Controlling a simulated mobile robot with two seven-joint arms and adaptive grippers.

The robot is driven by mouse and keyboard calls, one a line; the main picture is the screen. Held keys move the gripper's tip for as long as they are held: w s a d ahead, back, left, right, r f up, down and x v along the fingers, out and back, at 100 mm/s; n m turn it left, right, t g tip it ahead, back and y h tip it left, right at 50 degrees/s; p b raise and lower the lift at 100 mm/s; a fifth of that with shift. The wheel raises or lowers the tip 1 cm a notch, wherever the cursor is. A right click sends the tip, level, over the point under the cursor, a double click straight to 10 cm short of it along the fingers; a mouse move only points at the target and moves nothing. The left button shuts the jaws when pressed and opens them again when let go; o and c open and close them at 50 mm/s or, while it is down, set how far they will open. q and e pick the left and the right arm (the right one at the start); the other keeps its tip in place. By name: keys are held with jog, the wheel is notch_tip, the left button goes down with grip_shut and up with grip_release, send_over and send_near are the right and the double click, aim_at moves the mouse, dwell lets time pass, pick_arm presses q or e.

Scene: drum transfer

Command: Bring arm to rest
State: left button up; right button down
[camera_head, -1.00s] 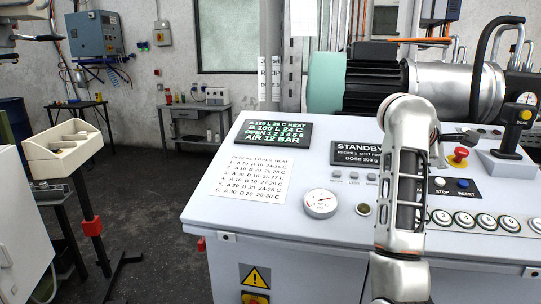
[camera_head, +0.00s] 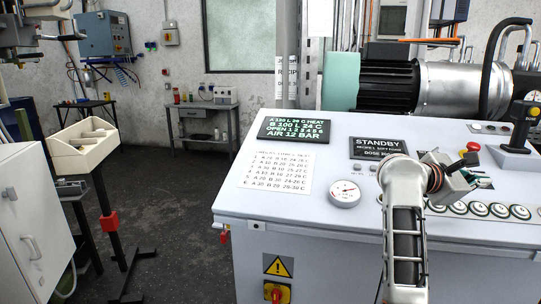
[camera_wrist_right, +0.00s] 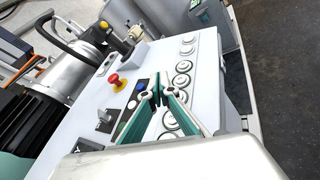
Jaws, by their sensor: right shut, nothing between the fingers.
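My right arm (camera_head: 405,225) rises from the bottom of the head view in front of the white console (camera_head: 330,205). My right gripper (camera_head: 481,182) points right over the console's row of round buttons (camera_head: 480,209) and is partly hidden by its own wrist. In the right wrist view its teal-edged fingers (camera_wrist_right: 155,93) are shut with nothing between them, in front of the button row (camera_wrist_right: 182,66). I cannot tell its exact height over the panel. My left gripper is not in view.
A red emergency button (camera_head: 472,147) and a black joystick (camera_head: 525,118) stand near the right gripper. A pressure gauge (camera_head: 345,193) sits left of the arm. A cream tray (camera_head: 84,146) on a stand is at the left. The floor (camera_head: 175,215) between is clear.

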jog(key=s+a+f+m+t+y, duration=0.3)
jog(key=a+f+m+t+y, duration=0.4)
jog(key=a+f+m+t, duration=0.35)
jog(key=s+a+f+m+t+y, duration=0.3)
jog(key=a+f+m+t+y, duration=0.45)
jog(key=a+f+m, duration=0.55)
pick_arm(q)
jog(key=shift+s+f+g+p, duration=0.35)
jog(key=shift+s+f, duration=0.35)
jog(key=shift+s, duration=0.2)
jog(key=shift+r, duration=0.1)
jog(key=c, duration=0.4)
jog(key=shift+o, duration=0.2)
pick_arm(e)
jog(key=s+a+f+n+g+y, duration=0.1)
jog(key=s+f+n+g, duration=0.4)
jog(key=s+f, duration=0.6)
jog(key=s+a+f+n+g+y, duration=0.2)
jog(key=s+a+f+n+g, duration=0.2)
jog(key=s+f, duration=0.8)
notch_tip(320, 180, down, 6)
jog(key=n+g, duration=0.2)
jog(key=n, duration=0.2)
jog(key=shift+a+g, duration=0.2)
jog(key=shift+g, duration=0.1)
